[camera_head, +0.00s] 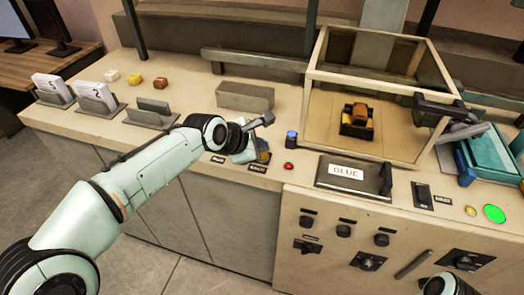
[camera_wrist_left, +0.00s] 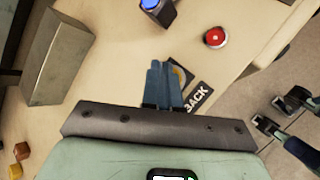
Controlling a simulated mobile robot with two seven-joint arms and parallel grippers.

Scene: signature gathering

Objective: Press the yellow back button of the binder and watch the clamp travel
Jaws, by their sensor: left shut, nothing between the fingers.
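My left gripper (camera_head: 262,157) is shut and empty, low over the front edge of the counter. In the left wrist view its blue fingertips (camera_wrist_left: 164,78) are together, beside the yellow back button (camera_wrist_left: 182,76). The button is mostly hidden behind the fingers, and I cannot tell whether they touch it. The black BACK label (camera_wrist_left: 197,96) shows just in front of it; in the head view the label (camera_head: 258,168) is under the gripper. The open wooden frame (camera_head: 310,95) stands to the right. I cannot make out which part is the clamp.
A red button (camera_head: 289,166) and a blue-topped knob (camera_head: 292,138) are close to the right of the gripper. A grey block (camera_head: 245,96) lies behind it. A GLUE plate (camera_head: 345,174) is further right. Card holders (camera_head: 103,108) stand at the left.

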